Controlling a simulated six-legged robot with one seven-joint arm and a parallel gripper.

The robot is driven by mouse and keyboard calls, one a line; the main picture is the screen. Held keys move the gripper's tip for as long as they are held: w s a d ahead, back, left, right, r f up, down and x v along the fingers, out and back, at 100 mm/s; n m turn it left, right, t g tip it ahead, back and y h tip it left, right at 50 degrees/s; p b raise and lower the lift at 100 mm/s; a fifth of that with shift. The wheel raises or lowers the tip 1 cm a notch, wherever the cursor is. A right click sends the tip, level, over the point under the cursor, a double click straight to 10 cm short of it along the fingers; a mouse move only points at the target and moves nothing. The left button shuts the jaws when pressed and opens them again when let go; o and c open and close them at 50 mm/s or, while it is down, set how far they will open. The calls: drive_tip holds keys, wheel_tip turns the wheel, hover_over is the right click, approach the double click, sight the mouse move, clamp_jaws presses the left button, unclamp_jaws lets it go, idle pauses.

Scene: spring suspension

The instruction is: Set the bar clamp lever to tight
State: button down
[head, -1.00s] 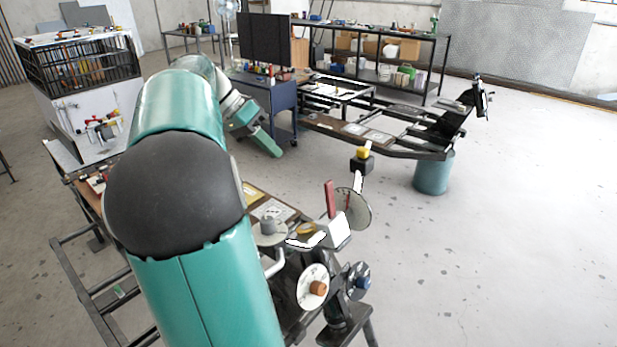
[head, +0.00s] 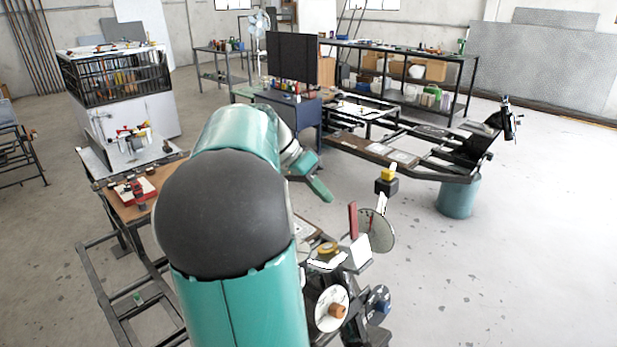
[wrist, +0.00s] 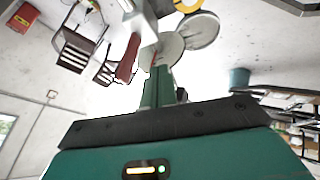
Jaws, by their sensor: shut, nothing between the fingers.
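A red lever (head: 352,219) stands upright beside a grey round dial (head: 377,231) on the workbench equipment in the head view. I cannot tell for sure that it is the bar clamp lever; no label is readable. A red piece (wrist: 128,58), likely the same lever, shows in the wrist view, left of my fingers. My gripper (head: 321,190) is shut and empty, above and left of the red lever and apart from it in the head view. In the wrist view the shut fingers (wrist: 158,88) point up toward round discs (wrist: 168,48). My arm hides part of the bench.
A black block with a yellow top (head: 387,181) stands behind the dial. A white dial with an orange knob (head: 333,309) and a blue knob (head: 379,298) are in front. A long metal frame (head: 410,150) stands behind, with a teal drum (head: 457,198). The floor at right is clear.

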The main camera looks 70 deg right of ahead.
sight(353, 232)
drive_tip(key=s, duration=0.2)
drive_tip(key=s+a, duration=0.1)
drive_tip(key=s, duration=0.1)
drive_tip(key=shift+s+a+f, duration=0.15)
drive_tip(key=shift+s+a+r+t, duration=0.2)
drive_tip(key=shift+s+t, duration=0.15)
drive_tip(key=shift+t, duration=0.05)
idle(0.4)
drive_tip(key=s+t, duration=0.1)
drive_tip(key=s+a+t+h, duration=0.1)
drive_tip(key=s+m+t, duration=0.1)
drive_tip(key=shift+s+a+r+t+h, duration=0.2)
drive_tip(key=shift+r+t+h, duration=0.1)
drive_tip(key=shift+r, duration=0.1)
drive_tip(key=shift+s+a+f+m+t+h, duration=0.25)
drive_tip(key=shift+s+f+t+h, duration=0.2)
drive_tip(key=shift+t, duration=0.55)
drive_tip(key=shift+s+a+f+m+t+h, duration=0.3)
drive_tip(key=shift+s+t+h, duration=0.2)
drive_tip(key=shift+t, duration=0.5)
drive_tip(key=shift+d, duration=0.1)
